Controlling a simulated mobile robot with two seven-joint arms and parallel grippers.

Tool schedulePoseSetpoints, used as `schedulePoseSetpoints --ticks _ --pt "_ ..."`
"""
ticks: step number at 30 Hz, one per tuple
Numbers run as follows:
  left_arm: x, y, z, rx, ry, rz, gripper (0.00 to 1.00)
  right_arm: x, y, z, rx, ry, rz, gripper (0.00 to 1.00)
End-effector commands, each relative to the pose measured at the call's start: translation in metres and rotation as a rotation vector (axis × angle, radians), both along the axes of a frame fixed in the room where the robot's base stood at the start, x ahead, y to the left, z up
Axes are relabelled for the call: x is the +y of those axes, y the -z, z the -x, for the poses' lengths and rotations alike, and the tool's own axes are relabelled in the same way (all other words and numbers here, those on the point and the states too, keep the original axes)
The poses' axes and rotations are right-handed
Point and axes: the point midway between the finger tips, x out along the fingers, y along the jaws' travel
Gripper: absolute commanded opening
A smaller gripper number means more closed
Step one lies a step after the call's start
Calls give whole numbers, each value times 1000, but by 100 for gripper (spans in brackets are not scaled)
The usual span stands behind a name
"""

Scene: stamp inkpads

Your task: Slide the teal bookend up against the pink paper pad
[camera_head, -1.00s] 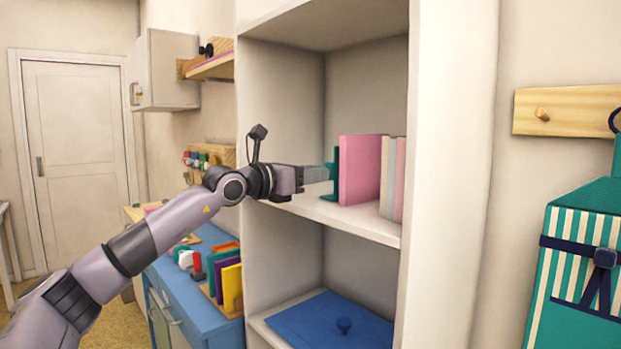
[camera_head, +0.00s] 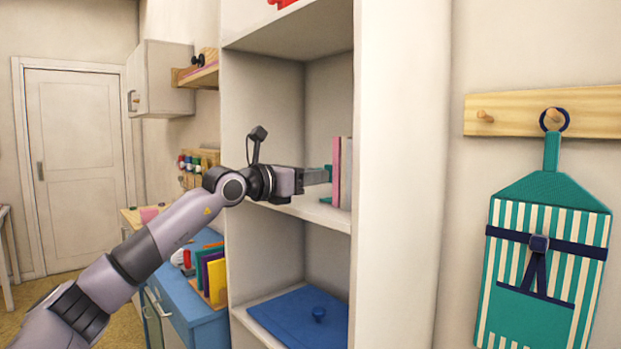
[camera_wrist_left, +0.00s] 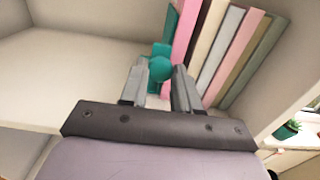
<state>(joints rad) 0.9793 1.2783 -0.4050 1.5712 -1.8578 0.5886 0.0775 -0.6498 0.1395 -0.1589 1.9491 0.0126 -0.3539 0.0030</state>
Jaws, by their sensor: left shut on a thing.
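The teal bookend (camera_head: 328,170) stands on the middle shelf of the white bookcase, mostly hidden by my gripper in the head view. In the left wrist view its round teal knob (camera_wrist_left: 160,68) sits between my left gripper's fingers. My left gripper (camera_head: 326,176) is shut on this knob. The upright pink paper pad (camera_head: 336,172) stands just right of the bookend; it also shows in the left wrist view (camera_wrist_left: 186,38). The bookend's upright plate is close beside the pad; I cannot tell whether they touch. My right gripper is out of view.
Several upright pads or books (camera_wrist_left: 225,50) stand in a row right of the pink pad. The bookcase's side wall (camera_head: 395,180) cuts off the view on the right. The shelf left of the bookend (camera_wrist_left: 75,75) is bare.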

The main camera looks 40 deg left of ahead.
Motion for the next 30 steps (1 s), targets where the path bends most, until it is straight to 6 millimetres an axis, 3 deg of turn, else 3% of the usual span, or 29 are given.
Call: schedulePoseSetpoints --ticks 20,21,22,30 --pt "-1 -1 0 -3 2 1 0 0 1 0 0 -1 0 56" --pt "-1 -1 0 -3 2 1 44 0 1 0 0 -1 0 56" --pt "-1 -1 0 -3 2 1 54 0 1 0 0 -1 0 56" --pt "0 -1 0 -2 0 0 56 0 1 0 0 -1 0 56"
